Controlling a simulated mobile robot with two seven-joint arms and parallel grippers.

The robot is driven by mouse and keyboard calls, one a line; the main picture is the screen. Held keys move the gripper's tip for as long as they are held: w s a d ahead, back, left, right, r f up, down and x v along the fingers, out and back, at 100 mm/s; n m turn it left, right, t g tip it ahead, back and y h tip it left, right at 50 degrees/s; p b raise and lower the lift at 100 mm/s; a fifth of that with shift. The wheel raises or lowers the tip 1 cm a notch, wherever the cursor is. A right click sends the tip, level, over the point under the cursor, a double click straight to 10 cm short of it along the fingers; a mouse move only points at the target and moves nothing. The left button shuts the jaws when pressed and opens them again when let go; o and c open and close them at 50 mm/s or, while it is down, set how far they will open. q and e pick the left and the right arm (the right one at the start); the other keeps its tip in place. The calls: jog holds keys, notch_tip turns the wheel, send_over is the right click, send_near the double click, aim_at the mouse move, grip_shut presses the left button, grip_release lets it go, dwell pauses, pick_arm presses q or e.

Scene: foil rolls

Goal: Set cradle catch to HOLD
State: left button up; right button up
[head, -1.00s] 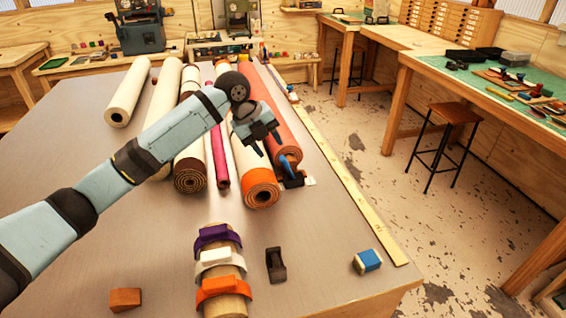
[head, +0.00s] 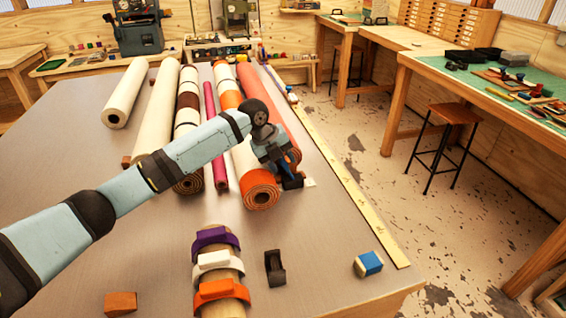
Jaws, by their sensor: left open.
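The cradle catch is at the front end of the red-orange foil roll (head: 268,95). It shows as a black base (head: 293,183) with a small white plate (head: 310,183) beside it. Its blue lever (head: 286,171) is partly hidden by my gripper; I cannot read any HOLD mark or tell the lever's setting. My left gripper (head: 280,162) is open and points down right at the lever. I cannot tell whether the fingers touch it. My right gripper is not in view.
An orange-and-cream roll (head: 261,188) lies close left of the catch, with several more rolls further left. A post with purple, white and orange clips (head: 217,262), a black holder (head: 275,268) and a blue block (head: 368,264) stand in front. A yellow ruler (head: 350,190) runs along the right edge.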

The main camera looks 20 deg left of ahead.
pick_arm(q)
jog(key=shift+w+d+f, duration=0.1)
jog(key=shift+d+f, duration=0.1)
jog(key=shift+f, duration=0.3)
